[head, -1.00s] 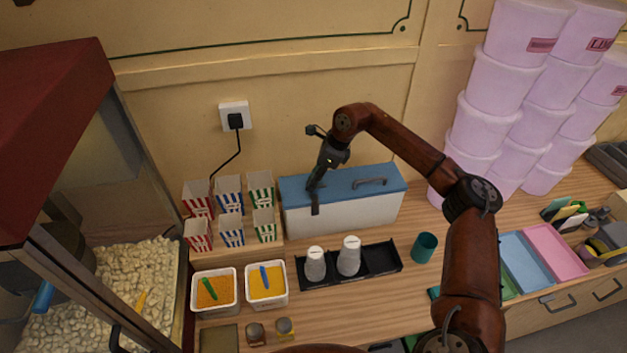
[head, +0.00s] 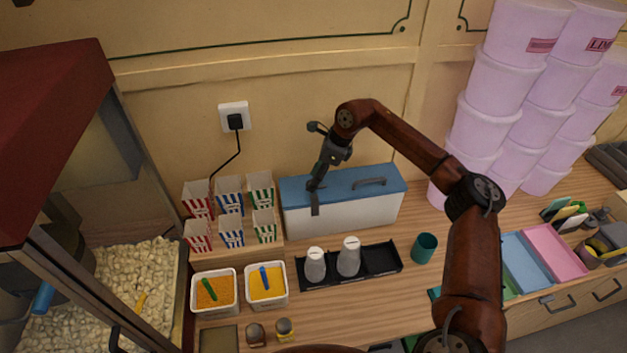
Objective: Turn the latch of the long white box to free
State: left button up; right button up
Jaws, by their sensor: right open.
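The long white box (head: 365,216) stands against the back wall with its blue lid (head: 345,188) down. A grey handle (head: 370,181) lies on the lid. A dark grey upright strip, which looks like the latch (head: 315,203), shows on the front near the left end. My right gripper (head: 315,182) points down at the lid's front edge just above this strip. Its fingers are small and overlap the strip, so I cannot tell whether they touch it. The right gripper is open. My left gripper is not in view.
Striped popcorn cartons (head: 231,232) stand close left of the box. A black tray (head: 380,262) with two white-capped bottles lies in front, and a teal cup (head: 425,247) stands right of it. Stacked pink tubs (head: 490,125) rise at the right.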

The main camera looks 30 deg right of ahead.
jog(key=v, duration=0.6)
jog(key=shift+r, duration=0.25)
jog(key=shift+d, duration=0.1)
